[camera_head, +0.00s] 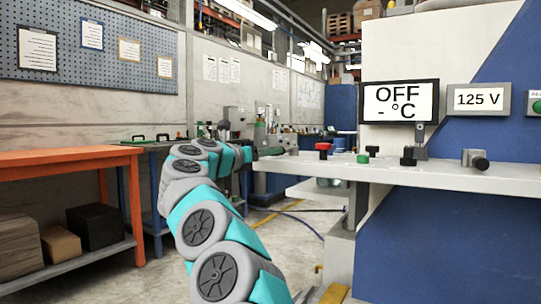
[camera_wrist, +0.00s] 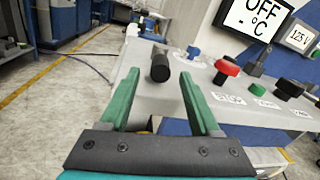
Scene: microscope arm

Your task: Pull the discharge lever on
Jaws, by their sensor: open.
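A black cylindrical lever handle (camera_wrist: 160,62) stands out from the near end of the grey panel ledge in the wrist view. No label naming it as the discharge lever is legible. My gripper (camera_wrist: 159,75) is open, with its two green fingers pointing towards this handle. The handle appears in the gap between the fingertips, and I cannot tell whether they touch it. In the head view the gripper end is small and its fingers are hard to make out.
A red knob (camera_wrist: 227,68) and a black knob (camera_wrist: 289,89) sit right of the handle. The ledge (camera_head: 450,178) carries several controls, including another lever (camera_head: 475,158). The display (camera_head: 398,102) reads OFF. An orange table (camera_head: 70,158) stands left.

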